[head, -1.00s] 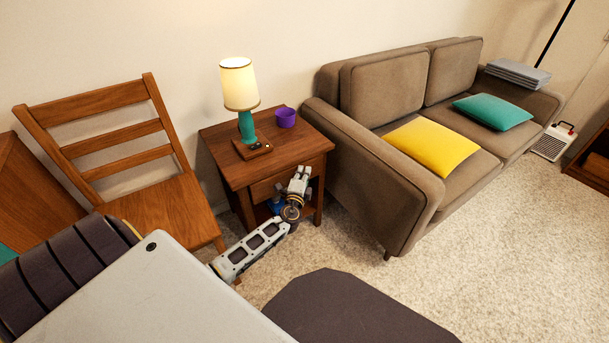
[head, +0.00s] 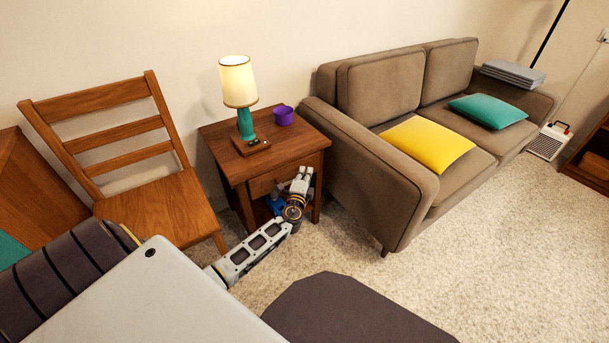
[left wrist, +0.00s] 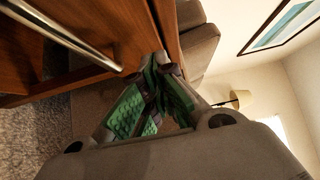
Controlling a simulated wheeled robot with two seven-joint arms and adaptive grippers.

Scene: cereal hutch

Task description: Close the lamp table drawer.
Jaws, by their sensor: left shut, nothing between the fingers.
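The wooden lamp table (head: 235,172) stands between the chair and the sofa. Its drawer front (head: 264,186) sits under the tabletop and looks nearly flush, but I cannot tell if it is fully in. My left gripper (head: 305,172) is at the right part of the drawer front and hides some of it. In the left wrist view, the drawer front (left wrist: 30,50) and its metal bar handle (left wrist: 70,35) are at upper left. The shut, empty green-padded fingers (left wrist: 160,62) point at the table's wood beside the handle; contact is unclear. My right gripper is out of view.
A teal lamp (head: 245,122) and a purple bowl (head: 283,116) stand on the tabletop. A wooden chair (head: 150,205) is close on the left, a brown sofa (head: 360,185) close on the right. Open carpet (head: 490,240) lies in front of the sofa.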

